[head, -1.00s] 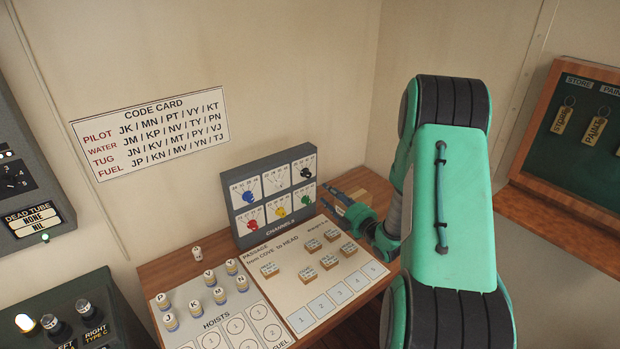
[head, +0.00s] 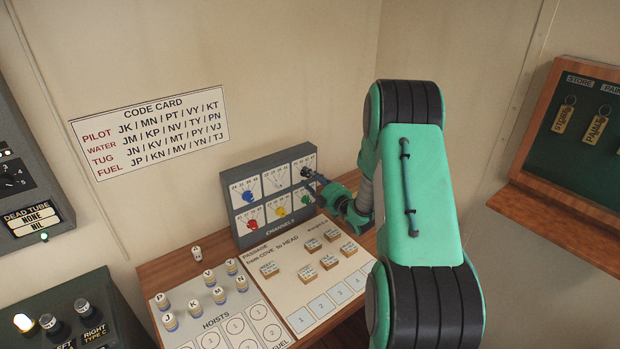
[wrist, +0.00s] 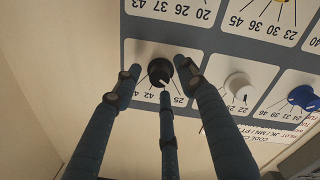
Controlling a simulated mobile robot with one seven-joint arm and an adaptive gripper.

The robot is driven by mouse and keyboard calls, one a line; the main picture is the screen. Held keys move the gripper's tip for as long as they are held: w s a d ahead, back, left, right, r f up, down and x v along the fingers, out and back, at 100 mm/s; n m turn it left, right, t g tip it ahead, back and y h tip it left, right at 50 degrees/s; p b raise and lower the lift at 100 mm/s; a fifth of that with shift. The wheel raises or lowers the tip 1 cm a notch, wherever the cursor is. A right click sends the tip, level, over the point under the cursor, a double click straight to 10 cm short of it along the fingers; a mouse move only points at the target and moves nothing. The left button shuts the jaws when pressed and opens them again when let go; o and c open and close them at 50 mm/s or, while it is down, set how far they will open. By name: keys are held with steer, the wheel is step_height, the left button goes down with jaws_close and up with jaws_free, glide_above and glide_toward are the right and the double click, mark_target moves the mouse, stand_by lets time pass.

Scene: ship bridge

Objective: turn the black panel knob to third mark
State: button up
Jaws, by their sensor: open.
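The black panel knob (head: 306,171) is at the upper right of the grey CHANNELS panel (head: 284,229). My gripper (head: 317,181) is at that corner of the panel, coming from the right. In the wrist view, upside down, the black knob (wrist: 159,71) sits between the spread fingers of my gripper (wrist: 159,72), one finger on each side and a third below it. The fingers look open around it; contact cannot be told. A short white pointer shows on the knob's lower edge.
A white knob (wrist: 238,86) and a blue knob (wrist: 303,97) are beside the black one, with more coloured knobs in the other row. Below the panel, a desk holds a passage board (head: 288,290) with small tiles and several lettered pegs (head: 220,295).

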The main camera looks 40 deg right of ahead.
steer(key=shift+w, duration=0.45)
jaws_close()
steer(key=shift+m, duration=0.4)
steer(key=shift+m+g+y+p, duration=0.35)
steer(key=shift+m+p, duration=1.6)
steer(key=shift+m, duration=5.35)
